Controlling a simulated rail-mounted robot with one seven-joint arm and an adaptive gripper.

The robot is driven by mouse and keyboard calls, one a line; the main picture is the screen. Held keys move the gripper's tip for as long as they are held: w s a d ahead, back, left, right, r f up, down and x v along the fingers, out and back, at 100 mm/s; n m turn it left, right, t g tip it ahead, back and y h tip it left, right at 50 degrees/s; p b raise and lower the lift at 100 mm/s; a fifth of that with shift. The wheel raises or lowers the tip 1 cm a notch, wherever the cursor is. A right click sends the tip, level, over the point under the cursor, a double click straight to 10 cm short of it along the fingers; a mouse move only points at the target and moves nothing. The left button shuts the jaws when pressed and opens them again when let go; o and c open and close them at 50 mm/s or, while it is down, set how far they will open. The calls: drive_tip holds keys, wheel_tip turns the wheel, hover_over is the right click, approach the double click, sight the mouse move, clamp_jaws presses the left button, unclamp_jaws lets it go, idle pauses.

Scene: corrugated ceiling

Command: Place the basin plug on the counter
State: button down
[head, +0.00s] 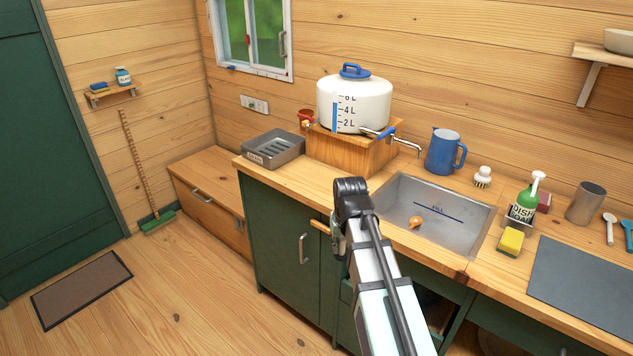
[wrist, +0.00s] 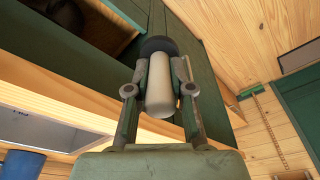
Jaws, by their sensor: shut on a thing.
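My gripper (wrist: 160,88) is shut on a pale cylinder (wrist: 160,95) with a wider dark end (wrist: 158,46), which looks like the basin plug. One finger lies along each side of it, and the dark end sticks out past the fingertips. In the head view my arm hides the held thing, and my gripper is in front of the counter (head: 290,183), near its front edge left of the sink. The metal sink (head: 455,218) has a fill line; a small orange thing (head: 415,222) lies in it, too small to identify.
A water tank (head: 354,105) with a tap stands on a wooden block behind the sink. A grey tray (head: 273,148), blue jug (head: 444,152), brush (head: 482,177), soap bottle (head: 525,200) and sponge (head: 511,241) stand on the counter. The front strip left of the sink is bare.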

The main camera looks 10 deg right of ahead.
drive_tip(key=w+r+n+g+y+p, duration=0.1)
drive_tip(key=w+r+n+p, duration=0.2)
drive_tip(key=w+r+n, duration=0.75)
drive_tip(key=w+r+n+y+p, duration=0.1)
drive_tip(key=w+r+n+p, duration=0.15)
drive_tip(key=w+r, duration=1.4)
drive_tip(key=f+n+p, duration=0.1)
drive_tip(key=f, duration=0.6)
drive_tip(key=w+f+n+p, duration=0.1)
drive_tip(key=f+n+p, duration=0.1)
drive_tip(key=f, duration=0.6)
drive_tip(key=w+f+n+g+p, duration=0.1)
drive_tip(key=f+p, duration=0.1)
drive_tip(key=f, duration=0.5)
drive_tip(key=shift+d+f+n, duration=0.2)
drive_tip(key=shift+f+n, duration=0.1)
drive_tip(key=shift+f, duration=0.2)
drive_tip(key=c, duration=1)
unclamp_jaws()
drive_tip(key=shift+r, duration=0.1)
